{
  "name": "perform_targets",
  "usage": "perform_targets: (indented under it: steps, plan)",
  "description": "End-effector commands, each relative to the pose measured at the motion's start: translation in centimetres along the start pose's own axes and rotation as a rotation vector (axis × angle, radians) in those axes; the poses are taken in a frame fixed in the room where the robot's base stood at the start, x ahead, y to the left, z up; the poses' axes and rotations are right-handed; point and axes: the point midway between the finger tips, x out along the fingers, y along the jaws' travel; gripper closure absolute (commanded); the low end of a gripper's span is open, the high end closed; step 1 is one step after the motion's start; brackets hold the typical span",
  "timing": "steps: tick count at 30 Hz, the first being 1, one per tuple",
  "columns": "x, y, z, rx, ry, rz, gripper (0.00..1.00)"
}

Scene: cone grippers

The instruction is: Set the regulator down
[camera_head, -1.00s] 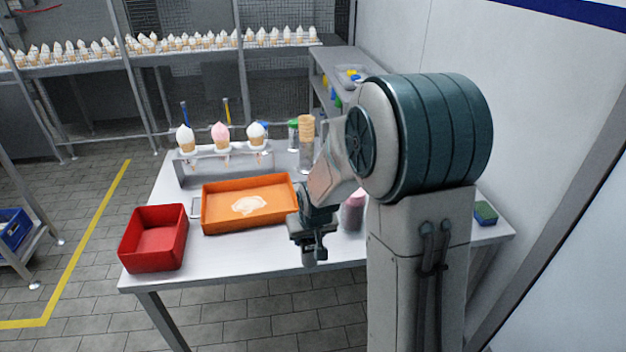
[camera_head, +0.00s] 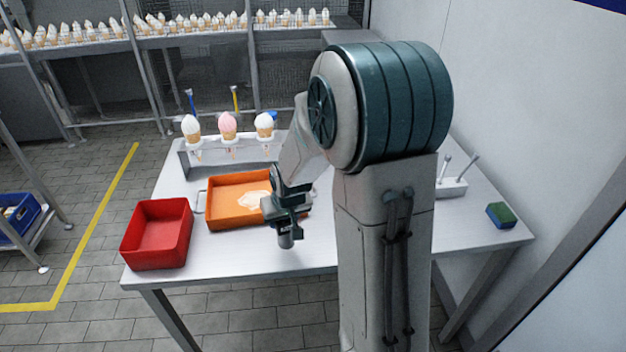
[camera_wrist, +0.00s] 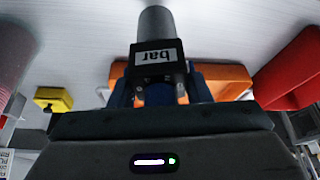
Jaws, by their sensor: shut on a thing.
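The regulator (camera_wrist: 157,60) is a dark block with a white label reading "bar" and a grey cylinder. My gripper (camera_wrist: 160,92) is shut on it, with blue fingers at the dark block in the wrist view. In the head view my gripper (camera_head: 283,212) is over the front part of the white table (camera_head: 225,252), just in front of the orange tray (camera_head: 222,213). The regulator's grey end (camera_head: 286,241) points down below it. I cannot tell whether that end touches the table.
A red bin (camera_head: 157,235) stands at the table's front left. A rack (camera_head: 205,165) with three ice cream cones is at the back. A green-blue sponge (camera_head: 500,215) lies at the right. The table's front edge is close to my gripper. The tray holds a cream puddle.

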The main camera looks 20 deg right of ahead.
Motion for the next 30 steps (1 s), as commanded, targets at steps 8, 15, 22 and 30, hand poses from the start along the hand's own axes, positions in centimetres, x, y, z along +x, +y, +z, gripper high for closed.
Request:
perform_targets:
  steps: [8, 15, 22, 30]
  plan:
    - [-3.8, 6.5, 1.1, 0.097, 0.005, 0.028, 0.85]
    - [-6.9, 11.2, 2.9, 0.166, 0.010, 0.056, 0.85]
    - [-9.7, 15.0, 4.9, 0.224, 0.012, 0.089, 0.85]
    - [-11.2, 16.9, 6.4, 0.256, 0.013, 0.110, 0.85]
